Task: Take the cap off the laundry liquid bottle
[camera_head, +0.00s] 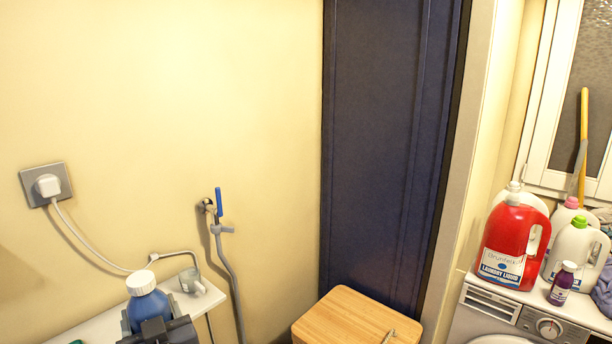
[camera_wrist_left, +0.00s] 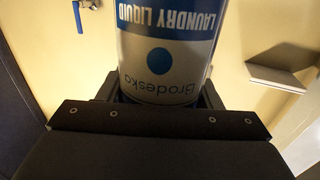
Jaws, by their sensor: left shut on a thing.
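A blue laundry liquid bottle (camera_head: 147,305) with a white ribbed cap (camera_head: 141,283) is at the lower left of the head view. The cap sits on the bottle's top. My left gripper (camera_head: 150,325) is shut on the bottle body, below the cap. In the left wrist view the bottle (camera_wrist_left: 166,50) fills the middle between the gripper's fingers. Its "LAUNDRY LIQUID Brodesko" label appears upside down there. The cap is out of that view. My right gripper is not in view.
A white ledge (camera_head: 204,300) runs along the wall behind the bottle, near a hose and blue-handled tap (camera_head: 219,202). A wooden-topped box (camera_head: 350,322) stands at bottom centre. A red laundry liquid bottle (camera_head: 508,245) and other bottles crowd the washer (camera_head: 535,315) at right.

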